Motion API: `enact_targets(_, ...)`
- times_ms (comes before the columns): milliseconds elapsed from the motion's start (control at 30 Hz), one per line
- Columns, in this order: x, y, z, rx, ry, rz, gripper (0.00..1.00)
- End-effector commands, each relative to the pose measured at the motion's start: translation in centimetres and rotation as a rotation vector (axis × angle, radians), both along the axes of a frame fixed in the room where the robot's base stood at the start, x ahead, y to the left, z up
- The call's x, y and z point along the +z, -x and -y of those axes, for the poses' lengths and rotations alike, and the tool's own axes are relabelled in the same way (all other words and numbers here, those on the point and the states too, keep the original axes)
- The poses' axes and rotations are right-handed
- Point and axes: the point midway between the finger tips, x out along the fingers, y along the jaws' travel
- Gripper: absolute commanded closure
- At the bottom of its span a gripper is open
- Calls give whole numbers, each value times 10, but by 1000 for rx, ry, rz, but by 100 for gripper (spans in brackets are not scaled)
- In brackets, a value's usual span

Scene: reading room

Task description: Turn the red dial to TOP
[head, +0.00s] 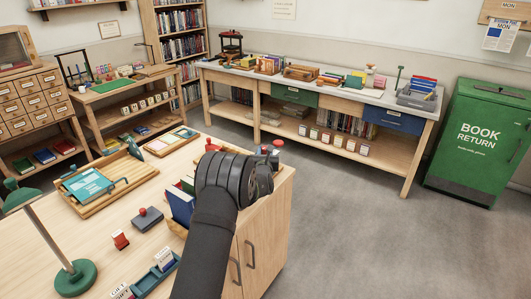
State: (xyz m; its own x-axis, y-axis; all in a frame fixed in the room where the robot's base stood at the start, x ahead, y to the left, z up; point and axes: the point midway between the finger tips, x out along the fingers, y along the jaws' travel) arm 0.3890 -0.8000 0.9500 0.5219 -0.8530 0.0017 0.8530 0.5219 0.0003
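My arm reaches up from the bottom centre over the near wooden desk (195,262). The dark end of the arm with my gripper (262,178) is over the desk's right part; its fingers are hidden behind the wrist, so I cannot see whether they are open or shut. I cannot make out a dial clearly. Small red-topped items (278,144) show just beyond my wrist at the desk's far right corner, partly hidden. A grey box with a red knob (142,211) and a small red object (121,240) stand on the desk to the left. No TOP marking is readable.
Upright books (180,205) stand close left of my arm. A long workbench (400,150) and a green book-return bin (478,140) stand behind open floor.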

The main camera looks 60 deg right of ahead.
Motion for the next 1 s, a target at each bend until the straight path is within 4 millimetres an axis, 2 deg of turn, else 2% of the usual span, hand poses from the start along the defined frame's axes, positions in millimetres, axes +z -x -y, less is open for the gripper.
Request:
enact_targets(467, 3, -1, 0, -26, 2, 0, 93)
enact_targets(500, 3, -1, 0, -26, 2, 0, 62)
enact_targets(567, 2, -1, 0, -26, 1, 0, 51)
enact_targets(600, 2, -1, 0, -26, 1, 0, 48)
enact_targets(1000, 1, 3, -6, -26, -1, 0, 48)
